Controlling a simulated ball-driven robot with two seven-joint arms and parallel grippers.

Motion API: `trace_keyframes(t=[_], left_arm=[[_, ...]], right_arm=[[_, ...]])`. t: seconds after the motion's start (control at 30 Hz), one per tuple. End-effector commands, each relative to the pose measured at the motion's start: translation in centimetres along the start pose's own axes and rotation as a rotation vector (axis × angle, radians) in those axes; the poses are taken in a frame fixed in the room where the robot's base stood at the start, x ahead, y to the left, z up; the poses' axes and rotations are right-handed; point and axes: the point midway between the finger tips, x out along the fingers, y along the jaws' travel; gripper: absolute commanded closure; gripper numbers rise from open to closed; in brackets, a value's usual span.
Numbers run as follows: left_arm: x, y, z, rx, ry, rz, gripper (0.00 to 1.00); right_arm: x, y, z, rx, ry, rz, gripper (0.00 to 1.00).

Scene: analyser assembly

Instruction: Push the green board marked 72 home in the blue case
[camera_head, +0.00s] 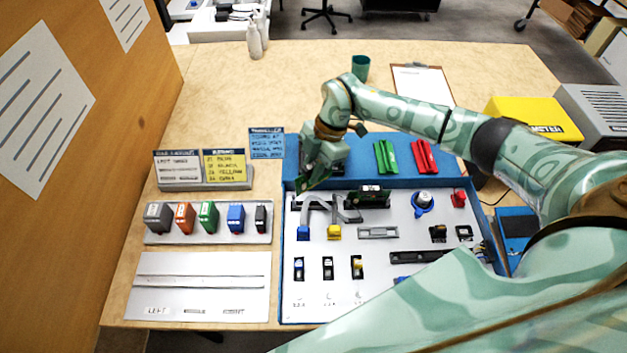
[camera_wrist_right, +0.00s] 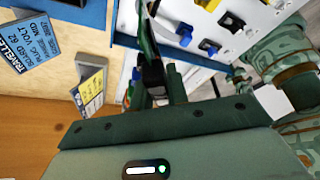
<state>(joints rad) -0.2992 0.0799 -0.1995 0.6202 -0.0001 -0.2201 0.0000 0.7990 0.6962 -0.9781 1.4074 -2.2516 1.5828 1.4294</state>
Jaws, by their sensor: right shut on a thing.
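The blue case (camera_head: 281,270) lies open on the table, with a white panel inside its blue rim. My right gripper (camera_head: 312,174) is over the case's back left corner, shut on a thin green board (camera_head: 303,186). In the right wrist view the board (camera_wrist_right: 147,38) stands edge-on between the fingers (camera_wrist_right: 153,88). No marking on it is readable, and its lower edge and any slot under it are hard to make out. Another dark green part with a small display (camera_head: 371,193) sits in the case to the right of the gripper. My left gripper is not in view.
Grey ribbon cables (camera_head: 343,210) lie just in front of the gripper. Green (camera_head: 386,157) and red (camera_head: 424,156) parts lie at the back of the case. A rack of coloured blocks (camera_head: 208,236) and sign cards (camera_head: 226,163) stand left. Free table lies behind the case.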

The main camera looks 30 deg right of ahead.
Motion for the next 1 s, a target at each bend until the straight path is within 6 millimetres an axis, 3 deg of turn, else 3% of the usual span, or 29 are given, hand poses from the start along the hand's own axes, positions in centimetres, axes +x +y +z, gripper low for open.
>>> trace_keyframes(t=[0.1, 0.33, 0.57, 1.0], left_arm=[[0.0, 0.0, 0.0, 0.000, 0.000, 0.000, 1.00], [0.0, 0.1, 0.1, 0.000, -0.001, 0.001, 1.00], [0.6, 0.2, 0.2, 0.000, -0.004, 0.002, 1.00], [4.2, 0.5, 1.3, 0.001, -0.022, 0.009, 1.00]], right_arm=[[0.0, 0.1, 0.1, 0.231, -0.001, 0.097, 1.00], [-0.1, 0.4, 0.0, 0.506, -0.004, 0.212, 1.00], [0.5, 0.4, 0.2, 0.567, -0.005, 0.234, 1.00], [3.9, 0.4, 1.6, 0.564, -0.006, 0.231, 1.00]])
